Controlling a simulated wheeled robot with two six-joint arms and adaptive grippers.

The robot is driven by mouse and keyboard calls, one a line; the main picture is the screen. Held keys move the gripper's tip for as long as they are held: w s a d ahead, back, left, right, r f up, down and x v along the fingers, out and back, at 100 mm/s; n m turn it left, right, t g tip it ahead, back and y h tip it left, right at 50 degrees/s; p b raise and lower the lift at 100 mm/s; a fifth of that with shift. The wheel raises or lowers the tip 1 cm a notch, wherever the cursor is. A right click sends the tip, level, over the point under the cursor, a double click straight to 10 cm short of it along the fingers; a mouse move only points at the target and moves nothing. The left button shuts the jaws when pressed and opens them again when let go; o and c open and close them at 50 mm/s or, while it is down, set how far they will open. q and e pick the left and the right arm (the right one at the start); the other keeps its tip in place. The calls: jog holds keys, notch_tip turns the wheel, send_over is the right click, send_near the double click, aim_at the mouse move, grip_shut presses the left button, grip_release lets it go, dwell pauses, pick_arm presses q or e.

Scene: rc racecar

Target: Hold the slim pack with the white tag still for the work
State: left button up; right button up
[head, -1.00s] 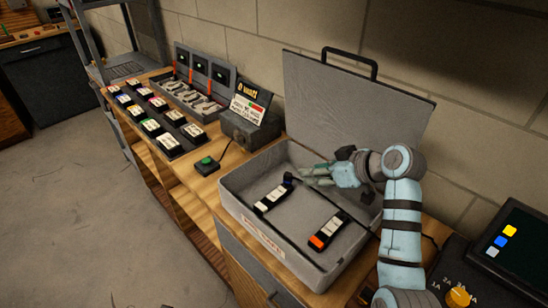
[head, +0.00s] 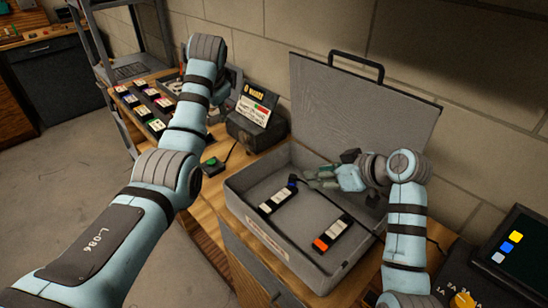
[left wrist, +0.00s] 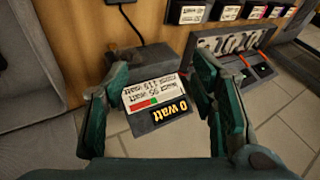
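Two slim dark packs lie in the open grey case. The left pack (head: 277,201) has a white label and a dark end with a little blue. The right pack (head: 333,234) has a white label and an orange end. I cannot tell which label is the white tag. My right gripper (head: 312,180) is inside the case, just beyond the left pack's far end; its finger gap is unclear. My left gripper (left wrist: 160,72) is open and empty, its fingers spread in front of the watt meter (left wrist: 155,100). Its fingers are hidden in the head view behind my arm.
The case (head: 268,236) has its lid (head: 365,110) raised at the back. The watt meter (head: 252,118) and a green button box (head: 212,166) stand left of it. Several labelled packs (head: 147,105) sit in a rack farther left. A control panel (head: 510,255) is at right.

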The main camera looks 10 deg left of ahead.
pick_arm(q)
jog(key=s+d+f+g+h, duration=0.1)
jog(key=s+d+f+g, duration=0.1)
jog(key=d, duration=0.4)
jog(key=s+d+f+g+h, duration=0.1)
jog(key=s+d+f, duration=0.15)
jog(key=d, duration=0.35)
jog(key=g+h, duration=0.1)
jog(key=g, duration=0.2)
send_over(274, 201)
notch_tip(274, 201, down, 2)
jog(key=shift+m, duration=0.3)
notch_tip(274, 201, down, 14)
jog(key=shift+f, duration=0.2)
pick_arm(e)
jog(key=shift+w, duration=0.1)
pick_arm(q)
jog(key=shift+c, duration=0.4)
